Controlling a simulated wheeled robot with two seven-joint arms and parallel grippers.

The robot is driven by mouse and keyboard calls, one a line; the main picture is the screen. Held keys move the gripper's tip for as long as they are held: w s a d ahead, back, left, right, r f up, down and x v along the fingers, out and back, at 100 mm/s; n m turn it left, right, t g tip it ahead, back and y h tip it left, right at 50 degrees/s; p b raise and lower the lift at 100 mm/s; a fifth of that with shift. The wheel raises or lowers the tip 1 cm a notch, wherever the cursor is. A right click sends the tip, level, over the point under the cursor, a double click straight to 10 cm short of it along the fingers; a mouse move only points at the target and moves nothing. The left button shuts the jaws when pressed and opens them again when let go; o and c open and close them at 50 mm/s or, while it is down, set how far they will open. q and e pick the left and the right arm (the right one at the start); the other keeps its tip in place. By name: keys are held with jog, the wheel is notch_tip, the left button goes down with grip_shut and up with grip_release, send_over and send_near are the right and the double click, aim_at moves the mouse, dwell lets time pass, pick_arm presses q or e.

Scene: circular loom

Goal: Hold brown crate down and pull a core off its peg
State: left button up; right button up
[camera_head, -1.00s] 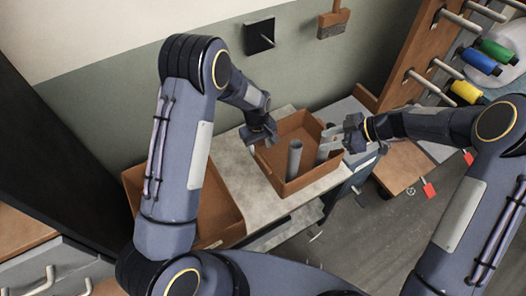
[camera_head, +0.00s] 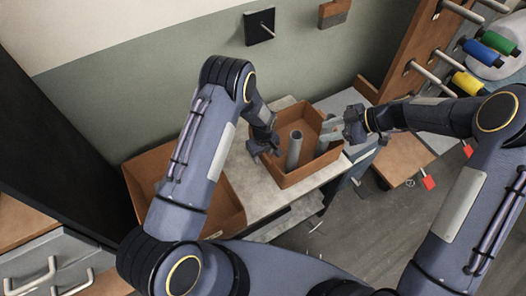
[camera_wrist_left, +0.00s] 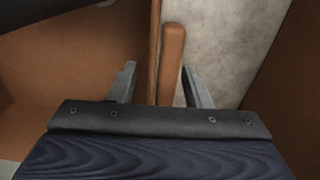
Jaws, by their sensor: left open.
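The brown crate (camera_head: 287,182) sits on a grey worktop. A grey upright core (camera_head: 294,150) stands inside it, and a paler grey shape (camera_head: 323,143) shows near the right wall. My left gripper (camera_head: 262,148) is at the crate's left wall. In the left wrist view, my left gripper (camera_wrist_left: 160,85) is open, with the crate wall's rim (camera_wrist_left: 172,55) between its fingers; they look apart from it. My right gripper (camera_head: 338,130) is at the crate's right side, by the paler shape. Its fingers are too small to tell open or shut.
A larger brown crate (camera_head: 233,212) lies to the left, partly behind my left arm. The grey worktop (camera_head: 250,185) is bare between the crates. A peg rack (camera_head: 420,50) with coloured spools stands at the right. A black wall plate with a peg (camera_head: 259,27) is behind.

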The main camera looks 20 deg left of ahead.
pick_arm(q)
grip_shut()
dwell(1.4)
